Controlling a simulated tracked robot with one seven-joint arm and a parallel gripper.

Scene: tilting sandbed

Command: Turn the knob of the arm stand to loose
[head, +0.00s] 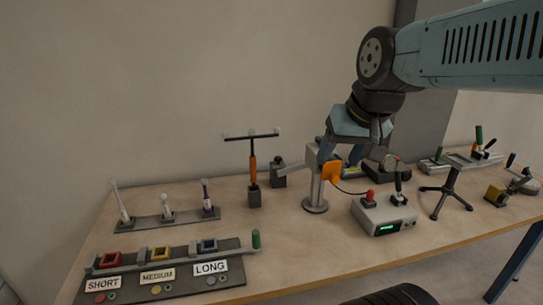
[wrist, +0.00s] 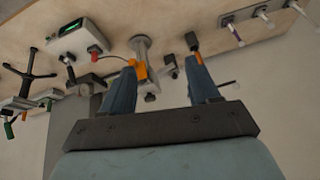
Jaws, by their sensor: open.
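The arm stand (head: 316,192) is a grey post on a round base, standing on the table right of its middle. An orange part (head: 333,172) sits near its top and also shows in the wrist view (wrist: 142,71). In the wrist view a small dark knob-like part (wrist: 151,97) shows near the stand, between my fingers; which way it is set I cannot tell. My gripper (head: 341,157) is open, with nothing between its fingers that I can see held. It is at the top of the stand, partly hiding it; contact is unclear. The wrist view shows both fingers apart (wrist: 163,66).
A grey box with a green display (head: 384,216) stands right of the post. A black tripod (head: 443,195) is further right. An orange-handled T-shaped tool (head: 252,165) stands to the left. Labelled SHORT, MEDIUM and LONG slots (head: 165,290) are front left.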

